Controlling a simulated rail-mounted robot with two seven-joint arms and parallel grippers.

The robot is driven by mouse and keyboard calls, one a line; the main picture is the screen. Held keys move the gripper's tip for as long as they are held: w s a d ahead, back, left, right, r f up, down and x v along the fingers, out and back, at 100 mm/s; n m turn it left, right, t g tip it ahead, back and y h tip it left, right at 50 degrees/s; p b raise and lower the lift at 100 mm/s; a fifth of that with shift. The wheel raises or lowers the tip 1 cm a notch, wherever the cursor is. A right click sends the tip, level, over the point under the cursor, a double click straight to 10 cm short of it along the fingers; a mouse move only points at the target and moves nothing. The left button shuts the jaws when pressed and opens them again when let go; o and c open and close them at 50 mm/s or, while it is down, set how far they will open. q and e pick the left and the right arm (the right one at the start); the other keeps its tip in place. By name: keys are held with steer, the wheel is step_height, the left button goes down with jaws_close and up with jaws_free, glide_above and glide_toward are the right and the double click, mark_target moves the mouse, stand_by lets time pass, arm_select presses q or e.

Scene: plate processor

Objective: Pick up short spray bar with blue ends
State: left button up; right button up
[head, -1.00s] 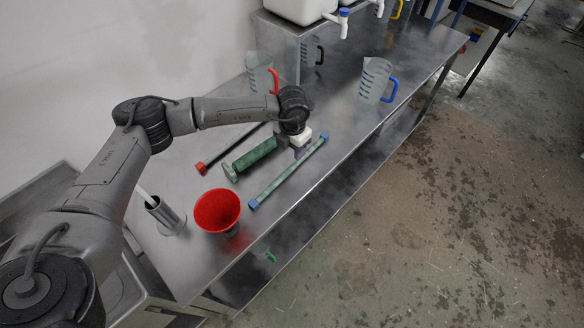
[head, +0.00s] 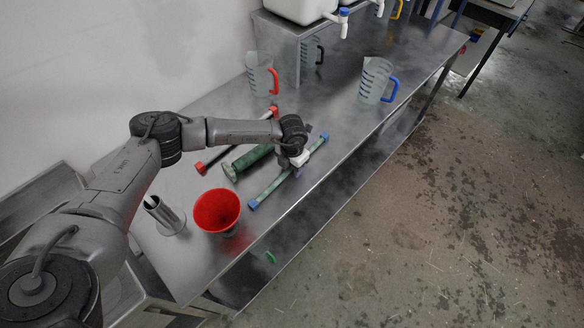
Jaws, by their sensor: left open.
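The short spray bar with blue ends (head: 268,189) is a thin green bar lying on the steel table, slanting from lower left to upper right. One blue end (head: 253,204) is near the red funnel, the other (head: 324,136) is farther back. My left gripper (head: 297,170) is over the middle of this bar, low and pointing down. It is open. Its fingers hide part of the bar, and I cannot tell whether they touch it. My right gripper is not in view.
A thicker green cylinder (head: 250,158) and a bar with red ends (head: 201,168) lie left of the blue-ended bar. A red funnel (head: 217,210), a metal cylinder (head: 165,216) and jugs with red (head: 262,77) and blue (head: 376,82) handles stand on the table (head: 330,105).

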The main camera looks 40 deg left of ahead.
arm_select(q)
steer(key=shift+c, duration=0.2)
jaws_close()
stand_by(0.3)
